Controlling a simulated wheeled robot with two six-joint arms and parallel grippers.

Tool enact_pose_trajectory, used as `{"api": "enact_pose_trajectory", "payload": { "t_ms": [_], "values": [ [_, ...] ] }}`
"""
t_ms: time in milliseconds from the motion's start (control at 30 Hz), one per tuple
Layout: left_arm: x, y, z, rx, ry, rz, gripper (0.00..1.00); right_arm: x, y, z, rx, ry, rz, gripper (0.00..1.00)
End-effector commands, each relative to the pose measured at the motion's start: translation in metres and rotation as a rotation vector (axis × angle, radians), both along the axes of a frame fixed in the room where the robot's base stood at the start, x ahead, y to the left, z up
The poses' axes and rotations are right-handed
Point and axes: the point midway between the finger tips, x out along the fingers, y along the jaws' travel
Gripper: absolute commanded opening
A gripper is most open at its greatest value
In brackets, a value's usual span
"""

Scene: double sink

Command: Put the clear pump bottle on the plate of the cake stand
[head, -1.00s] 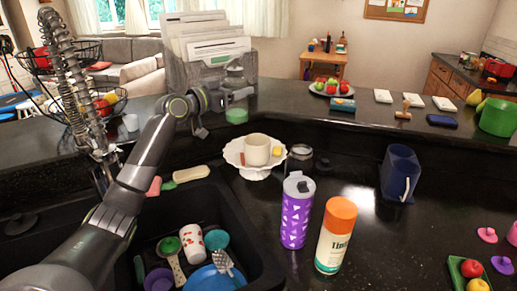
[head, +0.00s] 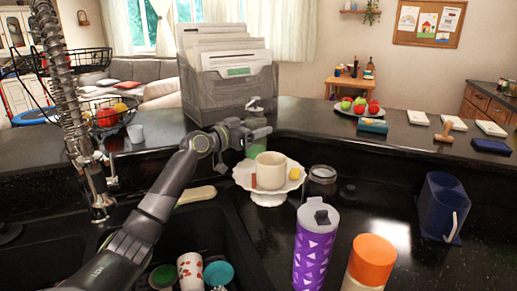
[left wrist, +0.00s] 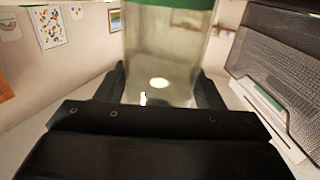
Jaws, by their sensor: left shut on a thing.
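My left gripper (head: 240,134) is shut on the clear pump bottle (head: 257,150), which has a green part low on it and a grey pump on top. The bottle is upright, just behind the cake stand's cup in the head view; I cannot tell its height over the plate. In the left wrist view the bottle (left wrist: 165,55) stands between the two fingers, with a green band at the top edge. The white scalloped cake stand (head: 268,197) bears a cream cup (head: 270,171), a yellow piece (head: 294,174) and a small reddish piece. My right gripper is out of view.
A mesh file holder (head: 228,95) stands behind the bottle. A glass jar (head: 321,181) is right of the stand. A purple tumbler (head: 313,250) and an orange-capped bottle (head: 370,260) stand in front. The sink (head: 235,235) holds dishes at the lower left.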

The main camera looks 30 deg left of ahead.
Motion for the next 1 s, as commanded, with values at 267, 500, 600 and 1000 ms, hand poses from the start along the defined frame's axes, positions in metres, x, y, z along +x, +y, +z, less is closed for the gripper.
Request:
{"api": "enact_pose_trajectory", "payload": {
  "t_ms": [267,500,600,1000],
  "values": [
    [0.0,-0.001,-0.031,-0.004,-0.001,0.0,0.28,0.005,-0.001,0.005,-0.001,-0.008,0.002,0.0],
    [0.0,-0.001,-0.049,-0.002,-0.004,0.0,0.28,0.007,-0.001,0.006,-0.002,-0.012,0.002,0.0],
    [0.0,-0.001,-0.048,-0.001,-0.005,0.0,0.28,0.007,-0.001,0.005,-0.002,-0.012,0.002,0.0],
    [0.0,0.0,-0.05,0.0,-0.001,0.0,0.83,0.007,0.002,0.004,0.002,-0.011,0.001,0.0]
  ]
}}
